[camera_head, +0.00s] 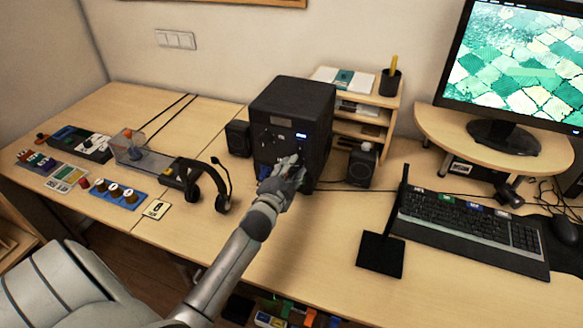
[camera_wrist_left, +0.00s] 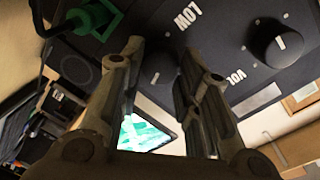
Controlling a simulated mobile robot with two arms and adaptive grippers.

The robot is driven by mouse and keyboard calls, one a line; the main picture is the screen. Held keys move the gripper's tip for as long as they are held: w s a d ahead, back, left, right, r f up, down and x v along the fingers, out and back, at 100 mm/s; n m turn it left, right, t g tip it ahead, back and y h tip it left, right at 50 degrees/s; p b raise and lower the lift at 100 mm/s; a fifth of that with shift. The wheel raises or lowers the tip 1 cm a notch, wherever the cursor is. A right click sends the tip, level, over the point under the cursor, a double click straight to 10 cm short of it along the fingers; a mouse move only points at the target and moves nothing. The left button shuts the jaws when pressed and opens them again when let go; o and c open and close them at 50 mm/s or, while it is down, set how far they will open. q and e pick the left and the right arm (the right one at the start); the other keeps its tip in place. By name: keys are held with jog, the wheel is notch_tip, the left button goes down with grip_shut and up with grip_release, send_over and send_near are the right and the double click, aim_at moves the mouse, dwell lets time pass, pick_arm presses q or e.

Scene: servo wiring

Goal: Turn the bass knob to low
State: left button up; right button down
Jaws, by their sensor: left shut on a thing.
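The black speaker box (camera_head: 292,105) stands on the desk with its front panel toward me. My left gripper (camera_head: 288,170) is at the lower part of that panel and covers some of it. In the left wrist view, the bass knob (camera_wrist_left: 160,75), a dark round knob, sits between the two fingers of my left gripper (camera_wrist_left: 155,80), which is shut on it. A "LOW" label (camera_wrist_left: 188,18) reads upside down just above it. A second knob (camera_wrist_left: 281,43) with a pale pointer mark is at the right, near a "VOL" label. My right gripper is not in view.
Small speakers stand left (camera_head: 238,138) and right (camera_head: 361,167) of the box. A headset (camera_head: 207,185) lies to the left and a keyboard (camera_head: 470,225) to the right. The front desk strip is largely clear.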

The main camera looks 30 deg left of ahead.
pick_arm(q)
jog(key=shift+n, duration=0.9)
jog(key=o, duration=1)
jog(key=v, duration=1.2)
jog(key=shift+a, duration=0.1)
